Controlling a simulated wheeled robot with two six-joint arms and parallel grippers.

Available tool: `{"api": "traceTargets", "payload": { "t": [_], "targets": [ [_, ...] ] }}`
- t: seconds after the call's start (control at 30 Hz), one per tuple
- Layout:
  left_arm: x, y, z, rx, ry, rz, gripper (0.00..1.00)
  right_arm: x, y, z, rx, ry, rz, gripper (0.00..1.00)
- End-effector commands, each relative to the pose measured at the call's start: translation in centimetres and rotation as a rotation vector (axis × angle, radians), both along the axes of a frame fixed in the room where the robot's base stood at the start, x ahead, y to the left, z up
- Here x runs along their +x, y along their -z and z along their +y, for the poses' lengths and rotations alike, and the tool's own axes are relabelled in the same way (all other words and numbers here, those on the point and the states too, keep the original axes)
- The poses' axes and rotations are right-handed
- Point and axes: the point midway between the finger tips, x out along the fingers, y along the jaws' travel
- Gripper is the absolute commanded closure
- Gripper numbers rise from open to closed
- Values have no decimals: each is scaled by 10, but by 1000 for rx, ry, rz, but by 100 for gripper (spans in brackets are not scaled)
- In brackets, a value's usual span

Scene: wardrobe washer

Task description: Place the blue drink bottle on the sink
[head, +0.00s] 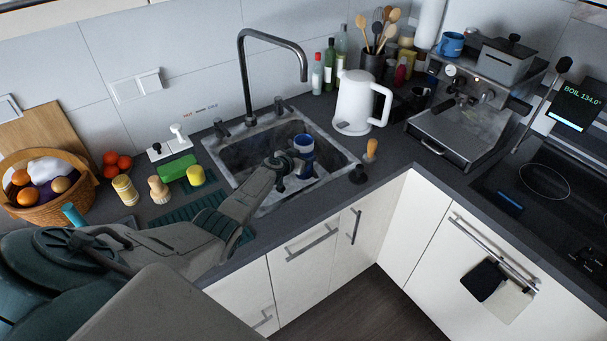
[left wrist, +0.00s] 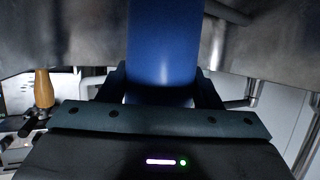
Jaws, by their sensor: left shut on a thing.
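The blue drink bottle (head: 304,145) is in the sink area in the head view, with a blue upper part and a white band. The sink (head: 258,143) is a metal basin set into the dark counter under a black faucet. My left gripper (head: 298,166) reaches over the basin and is shut on the bottle. In the left wrist view the blue bottle (left wrist: 163,45) stands between the fingers, with metal basin wall behind it. Whether the bottle's base touches the sink floor is hidden. My right gripper is not in view.
A black faucet (head: 243,75) arches over the sink's back. A white kettle (head: 354,103) stands right of the sink, near a wooden-handled brush (head: 371,149).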

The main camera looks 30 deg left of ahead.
Motion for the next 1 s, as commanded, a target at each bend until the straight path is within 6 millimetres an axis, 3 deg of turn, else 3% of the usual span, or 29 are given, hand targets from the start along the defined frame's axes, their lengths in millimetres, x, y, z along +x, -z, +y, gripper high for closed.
{"api": "traceTargets", "payload": {
  "t": [0.2,0.4,0.6,0.93,0.97,1.0],
  "targets": [
    [1,23,0,-1,0,-1,70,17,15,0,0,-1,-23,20],
    [1,51,0,-2,0,-1,70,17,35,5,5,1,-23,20],
    [1,54,0,1,1,-3,70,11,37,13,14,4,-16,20],
    [1,59,0,1,1,-3,70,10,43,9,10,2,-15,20],
    [1,59,0,1,1,-2,40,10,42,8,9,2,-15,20],
    [1,57,0,0,1,-2,32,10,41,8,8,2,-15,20]
  ]
}}
